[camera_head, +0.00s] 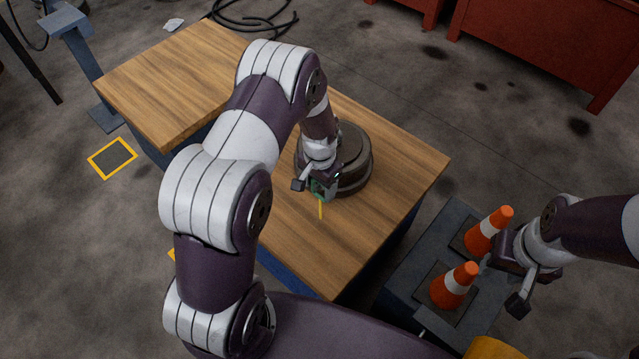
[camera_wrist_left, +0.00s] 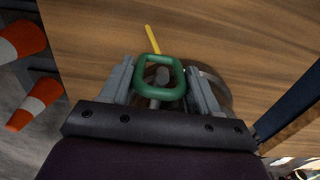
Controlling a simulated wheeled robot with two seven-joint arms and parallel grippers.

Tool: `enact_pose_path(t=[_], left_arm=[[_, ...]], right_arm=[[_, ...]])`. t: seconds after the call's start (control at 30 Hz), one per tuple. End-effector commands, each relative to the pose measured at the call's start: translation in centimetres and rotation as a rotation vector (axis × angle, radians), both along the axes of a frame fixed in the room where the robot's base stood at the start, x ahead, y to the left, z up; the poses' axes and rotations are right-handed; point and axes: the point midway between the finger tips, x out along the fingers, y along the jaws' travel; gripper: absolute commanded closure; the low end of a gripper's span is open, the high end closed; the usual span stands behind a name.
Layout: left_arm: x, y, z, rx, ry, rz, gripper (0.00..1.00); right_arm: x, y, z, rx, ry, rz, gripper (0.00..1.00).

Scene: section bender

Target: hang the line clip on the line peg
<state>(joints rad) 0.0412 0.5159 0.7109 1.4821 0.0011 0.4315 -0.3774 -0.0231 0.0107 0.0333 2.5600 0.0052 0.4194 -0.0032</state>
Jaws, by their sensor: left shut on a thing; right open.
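The line clip is a green, rounded-square ring (camera_wrist_left: 160,77), also in the head view (camera_head: 317,188). My left gripper (camera_head: 318,188) is shut on it, low over the wooden table; its grey fingers flank the ring in the left wrist view (camera_wrist_left: 160,85). A grey round-headed post (camera_wrist_left: 162,75), possibly the line peg, shows through the ring opening. I cannot tell if the ring is around it or above it. A thin yellow strip (camera_wrist_left: 152,38) extends beyond the ring, also in the head view (camera_head: 321,209). My right gripper (camera_head: 505,284) is open and empty beside the cones.
A dark round drum-like base (camera_head: 354,160) stands on the wooden table (camera_head: 390,170), close behind my left gripper. Two orange-and-white cones (camera_head: 454,286) (camera_head: 488,231) stand on a dark grey surface at right. The table's front right part is clear.

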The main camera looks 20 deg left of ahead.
Motion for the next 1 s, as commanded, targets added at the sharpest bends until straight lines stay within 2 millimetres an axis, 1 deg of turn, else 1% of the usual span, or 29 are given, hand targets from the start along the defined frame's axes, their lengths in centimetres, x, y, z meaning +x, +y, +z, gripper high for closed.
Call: enact_pose_path(t=[0.1,0.13,0.17,0.2,0.23,0.47,0.57,0.67,0.8,0.9,1.0], left_arm=[[0.0,0.0,0.0,0.0,0.0,0.0,0.72],[0.0,0.0,0.0,0.0,0.0,0.0,0.36],[0.0,0.0,0.0,0.0,0.0,0.0,0.26],[0.0,0.0,0.0,0.0,0.0,0.0,0.13],[0.0,0.0,0.0,0.0,0.0,0.0,0.09],[0.0,0.0,0.0,0.0,0.0,0.0,0.09],[0.0,0.0,0.7,0.001,-0.001,0.0,0.09],[0.1,0.0,2.8,0.0,-0.002,0.0,0.09],[0.1,0.0,6.8,0.0,-0.003,0.0,0.09],[0.1,0.0,9.4,0.001,-0.004,0.0,0.09],[0.0,0.0,11.2,0.0,-0.003,0.0,0.09]], right_arm=[[0.0,0.0,0.0,0.0,0.0,0.0,0.57],[0.0,0.0,0.0,0.0,0.0,0.0,0.57],[0.0,0.0,0.0,0.0,0.0,0.0,0.57],[0.0,0.0,0.0,0.0,0.0,0.0,0.57],[0.0,0.0,0.0,0.0,0.0,0.0,0.57],[0.0,0.0,0.0,0.0,0.0,0.0,0.57],[0.0,0.0,0.3,0.0,0.0,0.0,0.57],[0.0,0.0,0.9,0.0,0.0,0.0,0.57],[0.0,0.0,1.9,0.0,0.0,0.0,0.57],[0.0,0.0,2.4,0.0,0.0,0.0,0.57],[0.0,0.0,2.7,0.0,0.0,0.0,0.57]])
